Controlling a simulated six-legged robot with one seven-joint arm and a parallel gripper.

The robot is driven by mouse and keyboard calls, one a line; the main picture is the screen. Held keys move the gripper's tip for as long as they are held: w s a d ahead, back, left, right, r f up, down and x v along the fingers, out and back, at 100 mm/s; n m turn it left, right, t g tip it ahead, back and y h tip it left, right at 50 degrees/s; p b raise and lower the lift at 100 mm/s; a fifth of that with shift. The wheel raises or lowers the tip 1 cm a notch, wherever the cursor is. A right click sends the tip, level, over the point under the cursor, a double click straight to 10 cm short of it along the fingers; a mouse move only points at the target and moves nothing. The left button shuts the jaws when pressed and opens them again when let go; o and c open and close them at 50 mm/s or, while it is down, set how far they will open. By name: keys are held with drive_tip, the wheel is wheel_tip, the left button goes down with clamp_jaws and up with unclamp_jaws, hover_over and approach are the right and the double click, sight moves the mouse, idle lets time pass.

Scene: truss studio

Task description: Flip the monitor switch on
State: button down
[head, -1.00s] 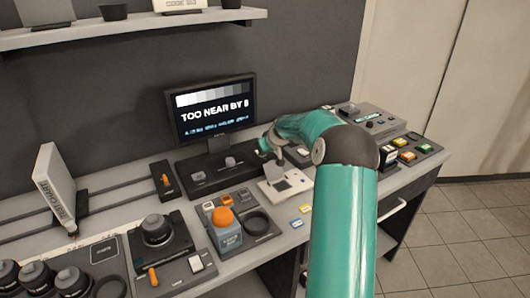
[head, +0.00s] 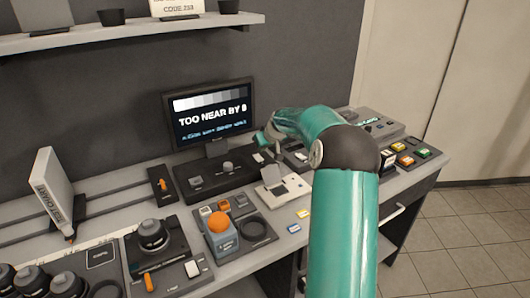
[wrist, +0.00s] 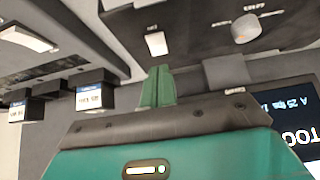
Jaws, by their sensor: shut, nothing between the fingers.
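A black console (head: 205,181) stands below the monitor. A small white rocker (head: 259,157) sits at its right end, and a grey knob (head: 227,166) is to the left of it. In the wrist view the white rocker (wrist: 155,43) lies just past my fingertips, with a grey knob (wrist: 245,28) on the same dark panel. The labels there are too blurred to read, so I cannot tell for sure that this is the monitor switch. My gripper (wrist: 159,70) is shut and empty, with its green fingers pointing at the rocker; contact is not clear. It also shows in the head view (head: 268,146).
The monitor (head: 211,113) behind is lit and reads "TOO NEAR BY 8". A pale box (head: 284,192) with its own switch is right below my gripper. Other control panels crowd the desk.

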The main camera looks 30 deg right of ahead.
drive_tip(key=s+f+v, duration=0.1)
drive_tip(key=v, duration=0.9)
drive_tip(key=shift+s, duration=0.4)
drive_tip(key=shift+a+r, duration=0.1)
drive_tip(key=s+a+r+g, duration=0.1)
drive_tip(key=s+a+r, duration=0.1)
drive_tip(key=s+a, duration=0.35)
drive_tip(key=s+a+r+n, duration=0.1)
drive_tip(key=s+a+r, duration=0.15)
drive_tip(key=a, duration=0.65)
drive_tip(key=s+a+r+g, duration=0.1)
drive_tip(key=s+a+r, duration=0.1)
drive_tip(key=s+a, duration=0.35)
drive_tip(key=s+a+f, duration=0.1)
drive_tip(key=s+a, duration=0.5)
drive_tip(key=s, duration=0.3)
drive_tip(key=s+a+f, duration=0.2)
drive_tip(key=s+a, duration=0.4)
drive_tip(key=s, duration=0.4)
drive_tip(key=shift+s, duration=0.3)
drive_tip(key=shift+f, duration=0.15)
